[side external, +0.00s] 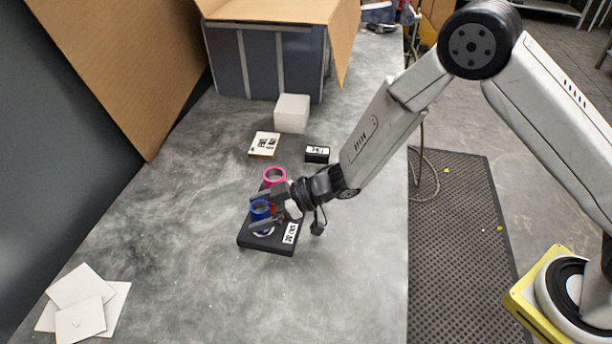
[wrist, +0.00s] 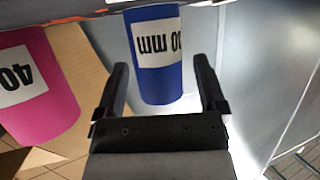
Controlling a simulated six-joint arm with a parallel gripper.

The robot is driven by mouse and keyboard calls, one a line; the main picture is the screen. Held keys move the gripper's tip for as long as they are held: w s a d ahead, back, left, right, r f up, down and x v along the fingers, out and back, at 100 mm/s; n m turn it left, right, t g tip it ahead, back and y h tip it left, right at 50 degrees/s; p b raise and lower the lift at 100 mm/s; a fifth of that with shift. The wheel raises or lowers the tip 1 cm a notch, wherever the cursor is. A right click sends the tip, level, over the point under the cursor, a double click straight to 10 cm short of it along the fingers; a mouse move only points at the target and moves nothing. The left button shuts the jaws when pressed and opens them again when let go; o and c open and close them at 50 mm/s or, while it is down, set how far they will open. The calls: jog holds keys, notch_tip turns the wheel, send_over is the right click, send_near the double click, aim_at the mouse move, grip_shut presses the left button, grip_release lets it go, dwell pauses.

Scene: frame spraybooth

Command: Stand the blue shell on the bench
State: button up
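The blue shell (side external: 260,212) is an upright tube at a black plate (side external: 254,243) on the bench. Its white label, partly cut off, reads "0 mm" in the wrist view (wrist: 157,75). My gripper (side external: 262,208) reaches it from the right, low over the plate. In the wrist view my gripper (wrist: 160,75) has its fingers on either side of the blue shell, with a visible gap at each side. Fingers partly hide the shell in the side view. The grey bench (side external: 180,240) lies around the plate.
A pink shell (side external: 274,176), labelled "40" in the wrist view (wrist: 45,85), stands close behind the blue one. Farther back are a labelled card block (side external: 264,145), a small black block (side external: 317,154) and a white block (side external: 292,113). White sheets (side external: 82,303) lie front left. Bench between is bare.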

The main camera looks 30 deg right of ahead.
dwell(0.3)
jog(key=shift+v, duration=3.95)
jog(key=shift+w+r, duration=0.15)
